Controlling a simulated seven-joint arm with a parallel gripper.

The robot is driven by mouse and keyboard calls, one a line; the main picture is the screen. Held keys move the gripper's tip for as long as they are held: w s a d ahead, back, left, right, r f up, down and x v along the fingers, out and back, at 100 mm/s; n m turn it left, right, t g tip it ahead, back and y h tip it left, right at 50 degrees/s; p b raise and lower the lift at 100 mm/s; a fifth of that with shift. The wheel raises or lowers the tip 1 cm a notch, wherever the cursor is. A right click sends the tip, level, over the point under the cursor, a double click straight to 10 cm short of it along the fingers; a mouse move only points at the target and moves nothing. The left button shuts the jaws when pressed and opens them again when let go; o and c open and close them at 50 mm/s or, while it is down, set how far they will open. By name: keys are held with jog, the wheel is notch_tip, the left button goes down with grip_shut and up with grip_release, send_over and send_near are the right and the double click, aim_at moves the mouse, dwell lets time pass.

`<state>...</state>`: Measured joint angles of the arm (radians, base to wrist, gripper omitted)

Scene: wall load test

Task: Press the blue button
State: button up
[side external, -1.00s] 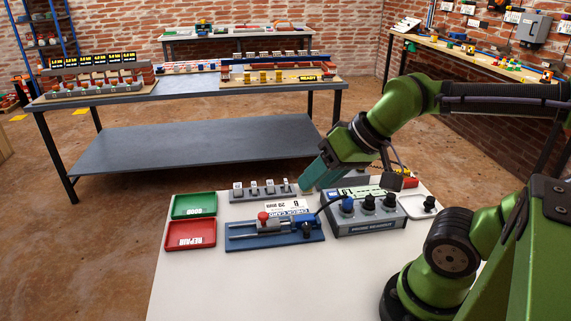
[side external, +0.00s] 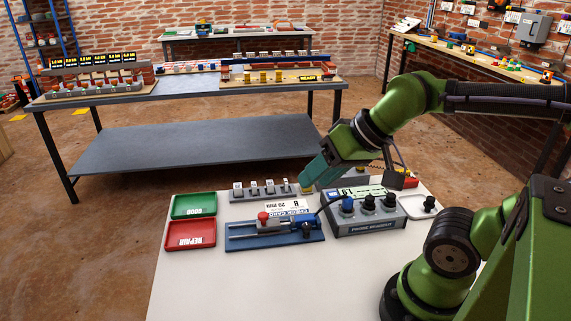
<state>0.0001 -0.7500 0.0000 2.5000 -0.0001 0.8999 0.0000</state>
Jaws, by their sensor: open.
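A round blue knob or button (side external: 347,204) stands at the left of the grey meter box (side external: 366,224), beside two black knobs. I cannot tell whether it is a push button or a dial. My gripper (side external: 306,187) is open, low over the table at the right end of the row of small switches (side external: 262,189), behind and left of the meter box. It is apart from the blue knob. A small yellow patch shows at its tip. Its fingers and any contact with the things below are hard to make out.
In front of the switches lie a white card (side external: 283,206) and a blue fixture (side external: 262,236) with a red knob (side external: 263,218). A green tray (side external: 194,206) and a red tray (side external: 190,235) lie at left. The white table (side external: 230,285) is clear in front.

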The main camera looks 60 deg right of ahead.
grip_shut()
dwell(1.5)
